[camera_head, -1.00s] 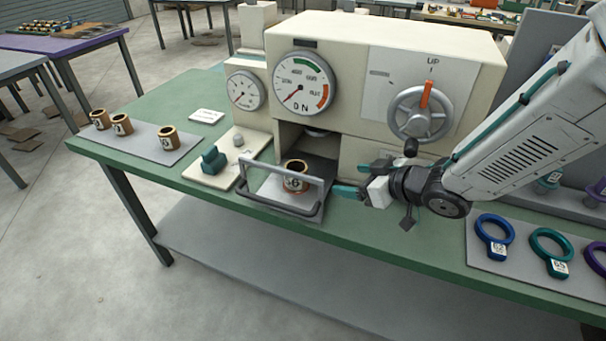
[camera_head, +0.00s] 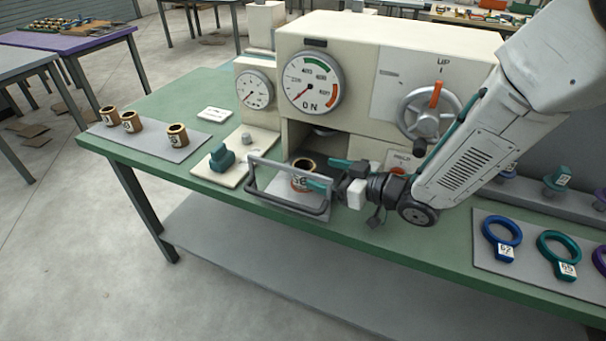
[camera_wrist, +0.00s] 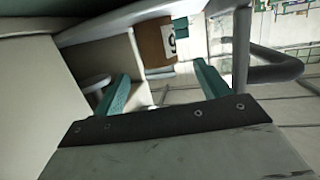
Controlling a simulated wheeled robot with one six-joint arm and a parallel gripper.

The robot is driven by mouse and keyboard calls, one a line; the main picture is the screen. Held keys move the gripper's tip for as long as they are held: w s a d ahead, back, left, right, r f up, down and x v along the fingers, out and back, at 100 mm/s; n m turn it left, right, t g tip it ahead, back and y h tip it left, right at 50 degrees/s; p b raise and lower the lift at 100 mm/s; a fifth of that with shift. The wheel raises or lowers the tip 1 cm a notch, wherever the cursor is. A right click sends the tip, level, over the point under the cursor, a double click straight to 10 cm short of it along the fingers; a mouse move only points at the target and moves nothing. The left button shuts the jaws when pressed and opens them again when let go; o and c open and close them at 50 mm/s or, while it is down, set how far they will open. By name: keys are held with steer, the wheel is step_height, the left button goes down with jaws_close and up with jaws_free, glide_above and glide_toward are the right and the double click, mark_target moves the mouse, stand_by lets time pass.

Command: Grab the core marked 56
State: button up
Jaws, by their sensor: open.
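A brown core (camera_head: 302,164) stands upright in the open bay of the winder, behind the bent grey bar. Its white label shows a 6; the rest of the number is hard to read. The core also shows in the wrist view (camera_wrist: 152,46), ahead of the fingers, with part of its label. My gripper (camera_head: 322,174) is open and empty just right of the core, with its lower teal finger in front of the label. In the wrist view, my gripper (camera_wrist: 160,72) has its two teal fingers spread apart. I cannot tell whether either touches the core.
A grey bar (camera_head: 290,204) crosses the front of the bay. Three cores stand on a tray (camera_head: 150,138) at the left. A teal part (camera_head: 221,157) sits on a pale plate left of the bay. Coloured rings (camera_head: 501,235) lie at the right. A handwheel (camera_head: 428,112) is above.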

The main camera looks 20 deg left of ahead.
mark_target(314, 170)
steer(key=shift+x, duration=2.7)
steer(key=c, duration=1)
